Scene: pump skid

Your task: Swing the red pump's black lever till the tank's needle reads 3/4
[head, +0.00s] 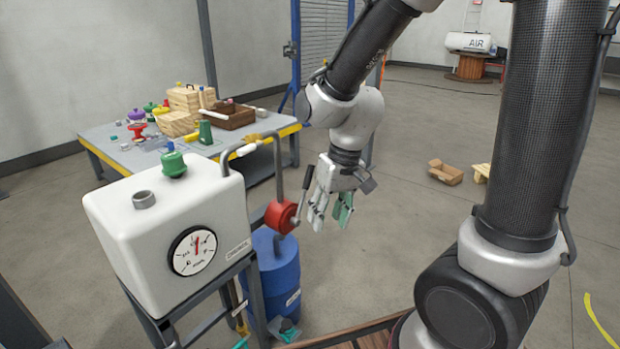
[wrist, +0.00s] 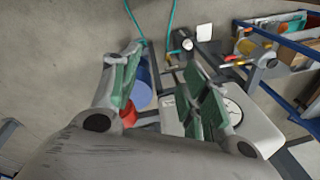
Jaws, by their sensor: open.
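The red pump (head: 281,217) sits on a pipe at the right side of the white tank (head: 130,240). Its thin dark lever (head: 303,192) stands up, tilted slightly right. The tank's round gauge (head: 192,251) has a red needle pointing about straight up; its small marks are too blurred to read surely. My gripper (head: 330,213) is open, fingers down, just right of the lever and apart from it. In the wrist view, the red pump (wrist: 129,115) shows partly beside the left finger, and the gauge (wrist: 232,110) partly behind the right one. I cannot make out the lever there.
A blue barrel (head: 276,275) stands below the pump. A green knob (head: 174,164) and a grey cap (head: 144,199) top the tank. A workbench (head: 110,140) with wooden boxes and coloured items is behind. A cardboard box (head: 445,172) lies on open floor at right.

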